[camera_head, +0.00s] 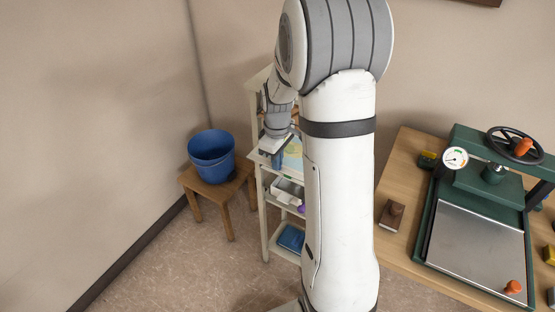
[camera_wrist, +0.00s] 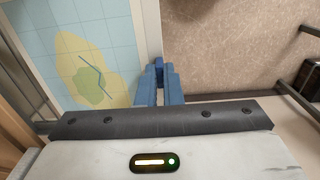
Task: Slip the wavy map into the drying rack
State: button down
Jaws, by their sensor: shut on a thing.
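The wavy map (camera_wrist: 95,60) is a sheet with a pale blue grid, a yellow and green land patch and a dark blue line. It fills the left of the wrist view and shows partly beside my arm in the head view (camera_head: 293,155). My gripper (camera_wrist: 158,68) has blue fingers, shut at the pale strip along the map's right edge. It also shows in the head view (camera_head: 277,160), at the upper part of the cream rack (camera_head: 263,215). My arm hides much of the rack, and whether the map rests on a shelf is unclear.
A blue bucket (camera_head: 212,158) stands on a wooden stool (camera_head: 222,192) left of the rack. Lower shelves hold a white tray (camera_head: 287,190) and a blue item (camera_head: 291,238). A bench (camera_head: 398,180) with a green press (camera_head: 475,235) stands at right. Floor at front left is clear.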

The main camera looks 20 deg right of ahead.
jog(key=shift+w+d, duration=0.5)
jog(key=shift+d, duration=0.05)
dwell(0.4)
jog(key=c, duration=1.5)
grip_release()
notch_tip(320, 180, up, 7)
jog(key=p, duration=0.4)
